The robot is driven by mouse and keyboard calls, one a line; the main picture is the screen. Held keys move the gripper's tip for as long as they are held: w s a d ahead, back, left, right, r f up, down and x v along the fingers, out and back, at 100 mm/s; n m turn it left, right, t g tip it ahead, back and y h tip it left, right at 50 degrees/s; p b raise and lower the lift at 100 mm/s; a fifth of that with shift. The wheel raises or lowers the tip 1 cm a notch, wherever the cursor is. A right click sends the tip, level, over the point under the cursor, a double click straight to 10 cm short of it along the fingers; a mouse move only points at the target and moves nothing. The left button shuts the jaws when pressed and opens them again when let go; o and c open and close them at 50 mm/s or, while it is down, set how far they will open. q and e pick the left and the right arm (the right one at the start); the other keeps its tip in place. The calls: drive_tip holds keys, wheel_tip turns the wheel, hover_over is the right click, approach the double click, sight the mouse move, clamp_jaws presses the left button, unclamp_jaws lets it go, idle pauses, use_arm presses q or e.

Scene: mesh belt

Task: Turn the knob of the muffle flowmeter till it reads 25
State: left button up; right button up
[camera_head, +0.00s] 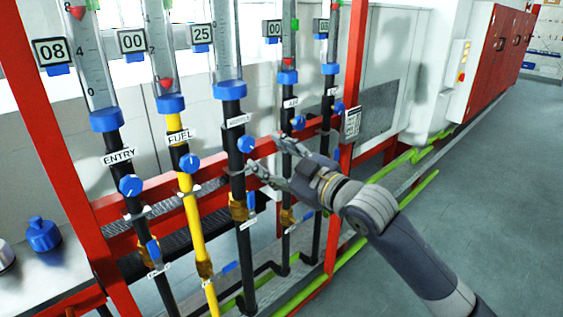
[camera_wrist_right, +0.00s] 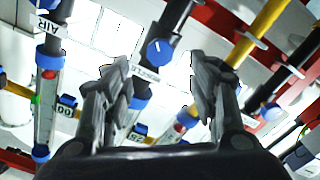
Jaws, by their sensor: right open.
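The muffle flowmeter is the third tube (camera_head: 225,45) from the left in the head view; its small label is hard to read. Its display (camera_head: 202,34) reads 25. Its blue knob (camera_head: 246,145) sits on the black pipe below the label. My right gripper (camera_head: 266,155) is open, with its fingertips just right of and slightly below the knob. In the right wrist view the knob (camera_wrist_right: 160,52) shows a white mark and lies between the spread fingers (camera_wrist_right: 160,80), just past their tips, with a visible gap on both sides. My left gripper is not in view.
The neighbouring fuel knob (camera_head: 190,163) on the yellow pipe and the air knob (camera_head: 298,122) are close on either side. A red frame post (camera_head: 347,90) stands to the right. Open grey floor (camera_head: 480,170) lies at the right.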

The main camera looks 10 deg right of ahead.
drive_tip(key=shift+v, duration=1.4)
